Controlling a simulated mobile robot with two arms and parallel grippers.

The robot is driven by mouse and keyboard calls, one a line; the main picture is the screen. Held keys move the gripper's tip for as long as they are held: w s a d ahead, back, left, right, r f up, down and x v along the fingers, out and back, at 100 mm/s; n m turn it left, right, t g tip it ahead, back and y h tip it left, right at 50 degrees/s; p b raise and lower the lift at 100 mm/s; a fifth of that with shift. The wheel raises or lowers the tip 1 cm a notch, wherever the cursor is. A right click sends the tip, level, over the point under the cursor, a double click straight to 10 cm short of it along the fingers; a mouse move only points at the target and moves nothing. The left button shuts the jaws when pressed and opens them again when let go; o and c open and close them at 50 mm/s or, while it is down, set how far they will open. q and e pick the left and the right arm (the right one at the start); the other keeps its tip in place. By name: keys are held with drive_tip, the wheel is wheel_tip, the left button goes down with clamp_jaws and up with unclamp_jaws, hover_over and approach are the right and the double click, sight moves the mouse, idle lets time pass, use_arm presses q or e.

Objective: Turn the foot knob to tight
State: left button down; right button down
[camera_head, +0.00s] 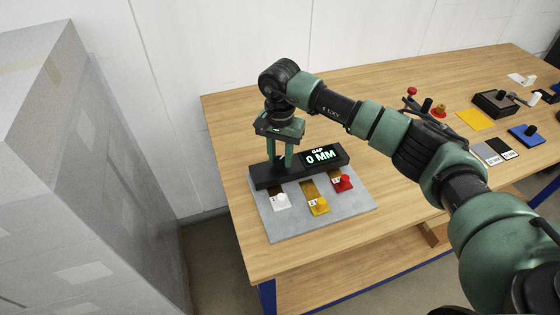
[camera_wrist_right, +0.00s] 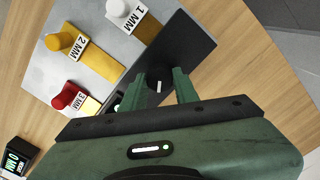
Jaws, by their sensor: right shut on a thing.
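My right gripper (camera_head: 281,157) points down over the left part of a black bar (camera_head: 263,177) with a display (camera_head: 321,156) that reads GAP 0 MM. In the wrist view its green fingers (camera_wrist_right: 161,78) stand on either side of a small black knob (camera_wrist_right: 158,88) with a white mark line, on the bar's top. The right gripper is shut on this knob. In the head view the fingers mostly hide the knob. My left gripper is in neither view.
A grey plate in front of the bar holds white (camera_head: 281,201), yellow (camera_head: 319,206) and red (camera_head: 343,183) knobbed gauges, labelled 1, 2 and 3 MM in the wrist view. A yellow mat (camera_head: 475,119) and several small items lie farther right. A large grey block (camera_head: 60,150) stands left.

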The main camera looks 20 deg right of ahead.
drive_tip(key=m+b, duration=0.4)
drive_tip(key=m, duration=0.1)
drive_tip(key=shift+f+m, duration=0.1)
drive_tip(key=shift+m, duration=0.2)
drive_tip(key=m+b, duration=0.3)
drive_tip(key=m, duration=0.2)
drive_tip(key=m+b, duration=0.2)
drive_tip(key=m, duration=0.4)
drive_tip(key=shift+m, duration=0.4)
drive_tip(key=m+b, duration=0.1)
drive_tip(key=m, duration=0.2)
drive_tip(key=shift+s, duration=0.1)
drive_tip(key=shift+r+m+b, duration=0.25)
drive_tip(key=shift+m+b, duration=0.2)
drive_tip(key=shift+m, duration=1.35)
drive_tip(key=c, duration=1.1)
unclamp_jaws()
drive_tip(key=shift+o, duration=0.2)
